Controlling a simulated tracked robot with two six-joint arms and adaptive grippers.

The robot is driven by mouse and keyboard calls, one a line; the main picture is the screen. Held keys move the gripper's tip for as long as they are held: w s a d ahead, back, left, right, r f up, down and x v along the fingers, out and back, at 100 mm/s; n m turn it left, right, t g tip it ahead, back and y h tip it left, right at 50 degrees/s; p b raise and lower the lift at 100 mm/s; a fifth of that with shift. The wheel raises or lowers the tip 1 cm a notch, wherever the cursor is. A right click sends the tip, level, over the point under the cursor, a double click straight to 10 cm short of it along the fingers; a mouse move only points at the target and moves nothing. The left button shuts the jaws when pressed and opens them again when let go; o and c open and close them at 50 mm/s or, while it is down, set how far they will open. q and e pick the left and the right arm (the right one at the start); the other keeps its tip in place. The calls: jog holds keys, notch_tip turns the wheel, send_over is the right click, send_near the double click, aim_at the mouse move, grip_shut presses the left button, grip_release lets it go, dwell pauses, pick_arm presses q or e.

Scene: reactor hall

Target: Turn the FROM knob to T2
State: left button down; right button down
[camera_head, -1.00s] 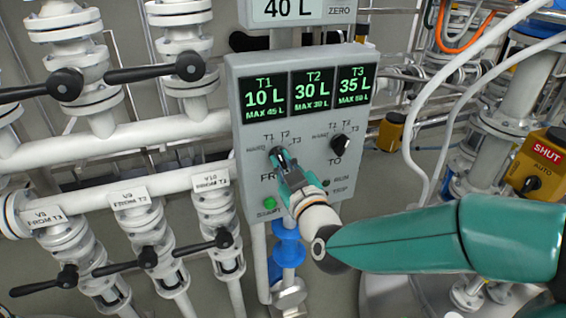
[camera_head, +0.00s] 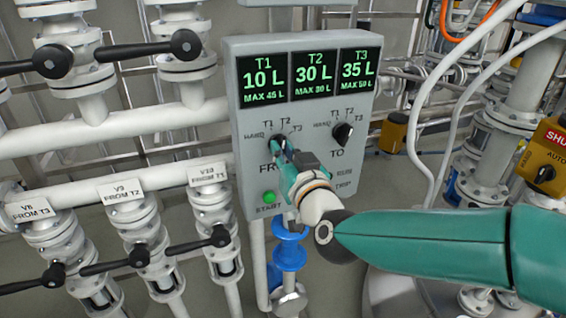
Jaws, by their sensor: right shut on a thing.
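A grey control panel (camera_head: 244,125) stands in the middle of the view, with T1, T2 and T3 displays reading 10 L, 30 L and 35 L. My right gripper (camera_head: 282,148) is at the panel's lower left and is shut on the FROM knob (camera_head: 277,141). The gripper hides most of that knob and part of its FROM label, so its exact pointing is hard to tell. Marks HAND, T1, T2 and T3 ring the knob. The dark TO knob (camera_head: 342,133) beside it is free. My left gripper is out of view.
A green START button (camera_head: 269,197) sits below the FROM knob, left of my right gripper. Valves with black lever handles (camera_head: 150,50) and white pipes fill the left. White hoses and a yellow SHUT/AUTO box (camera_head: 547,165) are at the right.

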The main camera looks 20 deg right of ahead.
jog(key=shift+f+m+b, duration=0.1)
jog(key=shift+m+b, duration=0.75)
jog(key=shift+m, duration=0.35)
jog(key=c, duration=1.2)
grip_release()
jog(key=shift+s, duration=0.1)
jog(key=s, duration=1.2)
jog(key=shift+d, duration=0.25)
jog(key=shift+w, duration=0.1)
